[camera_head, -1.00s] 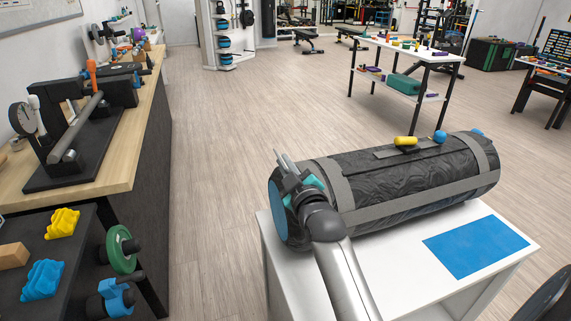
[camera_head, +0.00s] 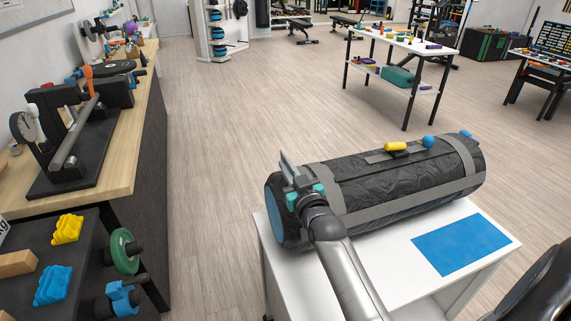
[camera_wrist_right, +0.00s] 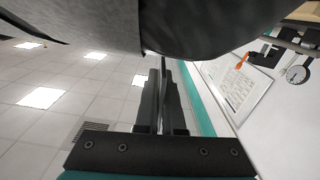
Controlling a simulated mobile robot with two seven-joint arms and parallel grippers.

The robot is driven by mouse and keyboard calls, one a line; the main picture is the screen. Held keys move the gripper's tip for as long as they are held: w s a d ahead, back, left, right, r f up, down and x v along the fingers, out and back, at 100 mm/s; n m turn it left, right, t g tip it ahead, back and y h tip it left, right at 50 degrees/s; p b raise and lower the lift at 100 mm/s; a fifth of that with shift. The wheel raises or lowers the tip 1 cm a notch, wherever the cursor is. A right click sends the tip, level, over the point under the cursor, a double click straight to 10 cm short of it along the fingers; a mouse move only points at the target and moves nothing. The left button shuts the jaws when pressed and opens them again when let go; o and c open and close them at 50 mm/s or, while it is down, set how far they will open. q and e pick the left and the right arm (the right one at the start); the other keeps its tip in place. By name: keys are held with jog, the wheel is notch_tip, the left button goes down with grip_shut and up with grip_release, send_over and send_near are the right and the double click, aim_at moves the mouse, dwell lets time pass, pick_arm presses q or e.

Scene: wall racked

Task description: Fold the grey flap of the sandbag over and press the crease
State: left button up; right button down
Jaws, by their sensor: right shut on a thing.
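The black sandbag (camera_head: 400,180) lies on its side on a white table (camera_head: 380,275), with grey straps around it and a blue left end. My right gripper (camera_head: 288,168) is at the top of its left end. A thin grey upright piece stands at the fingertips, seemingly the grey flap. In the right wrist view my gripper's dark fingers (camera_wrist_right: 161,98) are close together on a thin edge, with a dark rounded body above them. The fingers largely hide what they hold. My left gripper is not in view.
A blue mat (camera_head: 461,244) lies bare on the table's front right. A workbench (camera_head: 120,180) and dark shelf with weights stand left. Open floor lies between.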

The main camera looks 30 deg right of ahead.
jog(key=shift+d+r+m, duration=0.1)
jog(key=shift+d+m, duration=0.05)
jog(key=shift+m, duration=0.25)
jog(key=c, duration=1)
grip_release()
jog(key=shift+c, duration=0.2)
jog(key=v, duration=1.5)
jog(key=shift+p, duration=0.4)
jog(key=shift+s, duration=0.1)
